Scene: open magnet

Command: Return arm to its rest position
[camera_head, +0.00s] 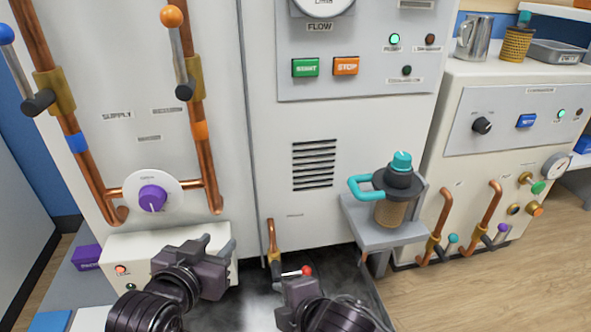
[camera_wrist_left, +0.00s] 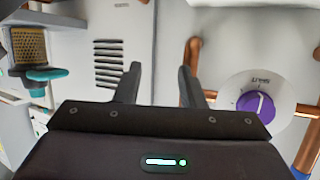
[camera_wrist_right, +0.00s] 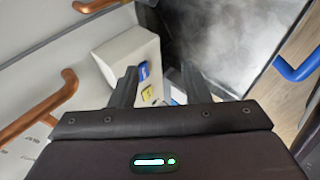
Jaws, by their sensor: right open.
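My left gripper (camera_head: 218,242) is at the lower left in the head view, in front of a low white box against the cabinet. In the left wrist view its two fingers (camera_wrist_left: 158,85) stand apart with nothing between them. My right gripper (camera_head: 297,280) is low in the middle of the head view, close to a small red-knobbed lever (camera_head: 306,271); I cannot tell whether they touch. In the right wrist view its fingers (camera_wrist_right: 160,82) are apart and empty, with a white box (camera_wrist_right: 128,58) behind them.
The white cabinet (camera_head: 320,225) has copper pipes and a purple dial (camera_head: 152,199) at left. A teal-handled canister (camera_head: 392,192) stands on a grey shelf at right. Pale mist lies over the dark floor (camera_wrist_right: 225,35). Wooden floor (camera_head: 470,295) is free at the right.

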